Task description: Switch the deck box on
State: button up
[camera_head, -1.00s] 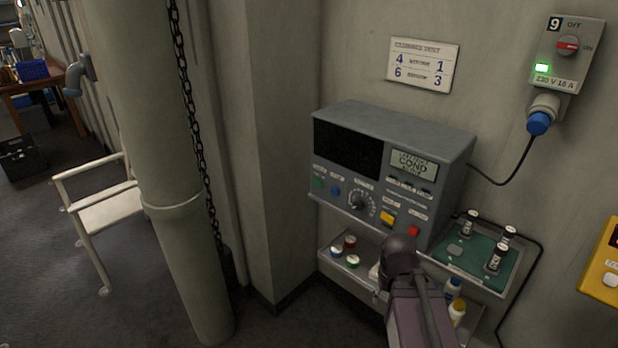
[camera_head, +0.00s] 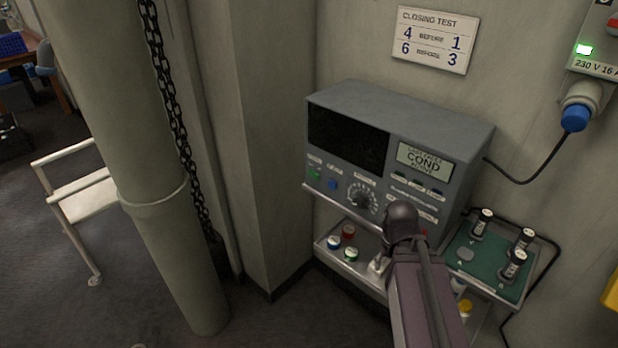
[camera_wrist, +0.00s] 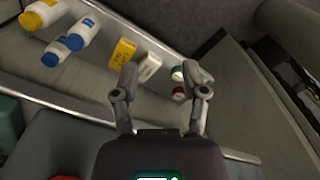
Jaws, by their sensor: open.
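A grey instrument box (camera_head: 455,140), which I take for the deck box, is mounted at the wall. Its large window is dark, and a small lit panel (camera_head: 424,162) reads "COND". Its front has a green button (camera_head: 314,174), a blue button (camera_head: 333,184), a round dial (camera_head: 361,200) and small keys. My arm covers the lower right of this front. In the wrist view my gripper (camera_wrist: 162,80) is open and empty, above a lower shelf. A red part (camera_wrist: 65,178) shows at that view's bottom edge. In the head view my fingers are mostly hidden.
The lower shelf (camera_wrist: 70,85) holds bottles, a yellow carton (camera_wrist: 122,53), a white carton (camera_wrist: 149,67) and small jars. A green-matted tray (camera_head: 485,272) with several vials is at right. A blue plug (camera_head: 576,117) feeds a cable. A pillar (camera_head: 125,150) stands left.

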jog(key=shift+o, duration=1)
jog(key=w+a+n+t+h+b, duration=0.4)
jog(key=w+a+n+h+b, duration=0.15)
jog(key=w+a+h, duration=0.6)
jog(key=w+a+r+n+t+b, duration=0.1)
jog(key=a+r+t, duration=0.3)
jog(key=a, duration=0.6)
jog(key=w+a+r+n+t+h+b, duration=0.1)
jog(key=w+a+r+n+t+b, duration=0.1)
jog(key=a, duration=0.8)
notch_tip(320, 180, up, 2)
jog(key=w+t+b, duration=0.1)
jog(key=t+b, duration=0.1)
jog(key=shift+w+a+t, duration=0.15)
jog(key=shift+a+t, duration=0.05)
jog(key=shift+t, duration=0.1)
jog(key=shift+w+d+h, duration=0.1)
jog(key=shift+h, duration=0.15)
